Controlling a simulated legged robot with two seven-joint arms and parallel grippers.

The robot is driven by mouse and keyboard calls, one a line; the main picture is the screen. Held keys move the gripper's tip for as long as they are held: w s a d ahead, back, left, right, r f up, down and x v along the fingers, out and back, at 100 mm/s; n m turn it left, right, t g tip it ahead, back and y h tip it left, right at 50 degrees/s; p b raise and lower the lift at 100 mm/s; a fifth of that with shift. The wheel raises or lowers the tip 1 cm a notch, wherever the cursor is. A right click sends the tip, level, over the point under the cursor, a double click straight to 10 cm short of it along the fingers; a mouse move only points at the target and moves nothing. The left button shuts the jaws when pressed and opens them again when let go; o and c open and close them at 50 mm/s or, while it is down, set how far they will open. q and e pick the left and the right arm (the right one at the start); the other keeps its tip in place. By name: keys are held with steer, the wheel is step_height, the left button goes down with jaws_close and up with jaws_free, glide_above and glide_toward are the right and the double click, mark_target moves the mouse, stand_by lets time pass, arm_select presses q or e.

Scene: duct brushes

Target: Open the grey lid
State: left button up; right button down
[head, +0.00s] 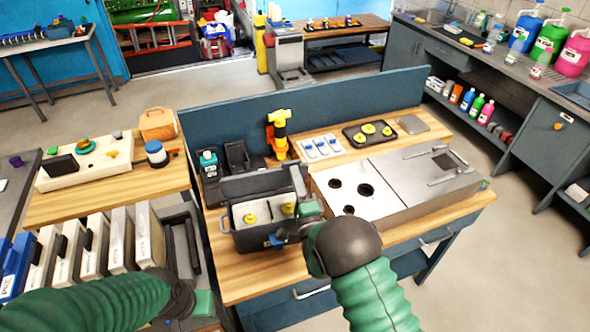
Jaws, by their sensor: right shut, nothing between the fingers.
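A dark grey box (250,240) stands on the wooden workbench, left of a silver metal unit. A dark grey lid (262,184) appears raised along the box's back edge, leaving the light inside and yellow round pieces (250,218) in view. My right gripper (287,236) is shut and empty at the box's right front corner, close to a small blue part (275,241). Whether it touches the box cannot be told. My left gripper (190,304) is low at the left, away from the box; its fingers are not clear.
The silver unit (395,187) with round holes and handles fills the bench's right side. A yellow-and-black tool (279,134) stands behind the box. Several upright cases (100,245) stand at the left. Bare wood (240,285) lies in front of the box.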

mark_target(293, 162)
steer(key=shift+w+a+r, duration=0.1)
steer(key=shift+w+r, duration=0.05)
steer(key=shift+w, duration=0.15)
steer(key=shift+w+a+r+g+p, duration=0.1)
steer(key=shift+w+r+g+p, duration=0.7)
steer(key=shift+w+p, duration=0.15)
steer(key=shift+w+a+r+g+p, duration=0.15)
steer(key=shift+w+r+g+p, duration=0.05)
steer(key=shift+w+g+p, duration=0.5)
steer(key=shift+w+a+h, duration=0.1)
steer(key=shift+w+h, duration=0.2)
steer(key=shift+w, duration=0.1)
steer(key=shift+w+a+g, duration=0.1)
steer(key=shift+w+g, duration=0.25)
steer(key=shift+g, duration=0.15)
steer(key=shift+w+f+b, duration=0.1)
steer(key=shift+w+b, duration=0.25)
steer(key=shift+b, duration=0.05)
steer(key=shift+b+x, duration=0.55)
steer(key=shift+x, duration=0.25)
steer(key=shift+s+a, duration=0.1)
steer(key=shift+a, duration=0.05)
